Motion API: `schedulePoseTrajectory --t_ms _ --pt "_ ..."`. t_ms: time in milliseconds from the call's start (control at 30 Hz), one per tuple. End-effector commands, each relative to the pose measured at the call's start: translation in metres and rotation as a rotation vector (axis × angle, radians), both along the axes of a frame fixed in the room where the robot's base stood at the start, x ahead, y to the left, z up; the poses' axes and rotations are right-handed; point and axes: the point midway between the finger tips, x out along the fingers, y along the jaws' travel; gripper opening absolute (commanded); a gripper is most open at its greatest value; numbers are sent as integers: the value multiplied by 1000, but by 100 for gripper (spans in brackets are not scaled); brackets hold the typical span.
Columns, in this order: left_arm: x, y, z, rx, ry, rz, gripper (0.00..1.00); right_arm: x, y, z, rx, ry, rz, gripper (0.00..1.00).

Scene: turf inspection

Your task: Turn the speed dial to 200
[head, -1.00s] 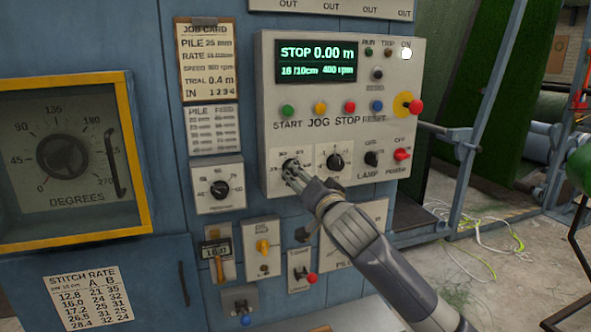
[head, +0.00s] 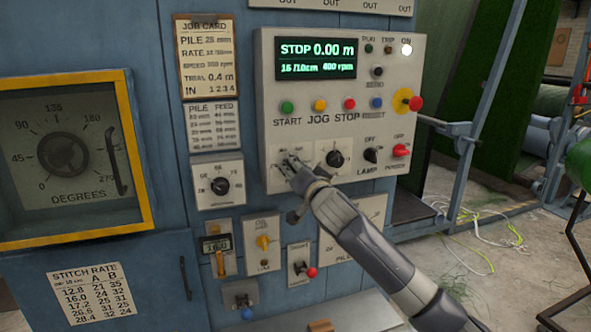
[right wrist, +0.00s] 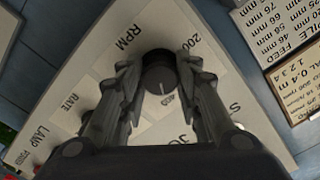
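The speed dial is a dark round knob; it shows in the right wrist view (right wrist: 158,72) between labels reading "RPM" and "200". Its pale pointer line faces a label that looks like "400". My right gripper (right wrist: 159,80) has one finger on each side of the knob, close against it, and appears shut on it. In the head view my right gripper (head: 288,168) covers the dial at the lower left of the control panel (head: 268,110). The green display (head: 316,58) reads STOP, 0.00 m, 400 rpm. My left gripper is not in view.
A second dial (head: 334,158) is just right of my gripper. Lamp (head: 371,155) and red power (head: 401,150) switches lie further right. START, JOG, STOP and RESET buttons sit above. A red emergency button (head: 415,103) stands at the panel's right edge.

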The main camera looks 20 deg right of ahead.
Motion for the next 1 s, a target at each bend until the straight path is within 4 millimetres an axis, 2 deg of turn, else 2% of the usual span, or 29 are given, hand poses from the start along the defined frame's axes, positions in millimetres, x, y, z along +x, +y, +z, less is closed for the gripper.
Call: schedulePoseTrajectory --t_ms 33,67,533,1000 --pt "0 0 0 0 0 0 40 0 0 0 0 0 0 11" --pt "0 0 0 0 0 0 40 0 0 0 0 0 0 6" --pt "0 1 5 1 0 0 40 0 0 0 -77 0 0 6" --pt "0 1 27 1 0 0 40 0 -1 1 -468 -11 -1 6"
